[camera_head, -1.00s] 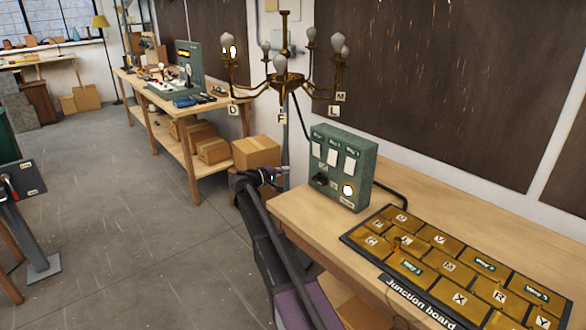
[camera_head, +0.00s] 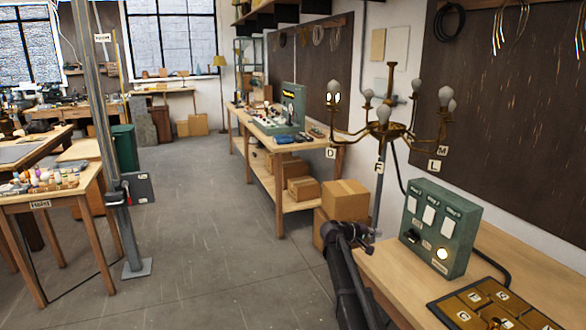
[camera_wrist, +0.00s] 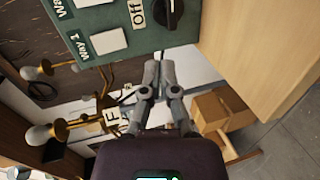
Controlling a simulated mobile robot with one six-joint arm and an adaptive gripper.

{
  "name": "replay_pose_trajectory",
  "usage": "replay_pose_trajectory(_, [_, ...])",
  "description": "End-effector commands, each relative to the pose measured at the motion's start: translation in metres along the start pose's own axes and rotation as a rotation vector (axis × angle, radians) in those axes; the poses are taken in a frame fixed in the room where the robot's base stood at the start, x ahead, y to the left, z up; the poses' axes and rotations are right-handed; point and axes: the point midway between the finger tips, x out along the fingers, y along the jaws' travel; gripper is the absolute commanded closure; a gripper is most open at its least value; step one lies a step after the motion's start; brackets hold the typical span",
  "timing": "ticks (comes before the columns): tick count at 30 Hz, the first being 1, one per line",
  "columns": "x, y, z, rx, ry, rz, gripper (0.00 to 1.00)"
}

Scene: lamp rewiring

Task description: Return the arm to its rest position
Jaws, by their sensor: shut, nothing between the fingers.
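My gripper (camera_head: 362,232) is beside the left edge of the near bench, left of the green switch box, in the head view. In the wrist view its two fingers (camera_wrist: 155,75) are closed together with nothing between them. My dark arm (camera_head: 352,285) rises from the bottom edge of the head view. The green switch box (camera_head: 441,226) stands on the bench with a lit round lamp on its front; it also fills the top of the wrist view (camera_wrist: 115,15), where a black knob and an "Off" label show.
A brass chandelier (camera_head: 385,130) hangs behind the box. The junction board (camera_head: 455,312) lies on the near bench (camera_head: 400,285). Cardboard boxes (camera_head: 345,198) stand between the two benches. A grey post (camera_head: 108,160) stands on the left. The floor (camera_head: 210,240) between is clear.

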Motion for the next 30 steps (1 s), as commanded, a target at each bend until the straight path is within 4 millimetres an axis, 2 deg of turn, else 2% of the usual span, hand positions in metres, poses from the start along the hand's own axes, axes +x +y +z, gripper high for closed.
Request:
replay_pose_trajectory(1, [-0.004, -0.005, 0.018, 0.014, -0.010, -0.045, 1.00])
replay_pose_trajectory(8, [-0.026, -0.046, 0.085, 0.085, -0.065, -0.308, 1.00])
replay_pose_trajectory(14, [-0.058, -0.080, 0.141, 0.138, -0.114, -0.551, 1.00])
replay_pose_trajectory(20, [-0.099, -0.109, 0.192, 0.181, -0.159, -0.794, 1.00])
replay_pose_trajectory(24, [-0.133, -0.125, 0.227, 0.204, -0.188, -0.966, 1.00])
replay_pose_trajectory(30, [-0.179, -0.139, 0.265, 0.225, -0.219, -1.177, 1.00])
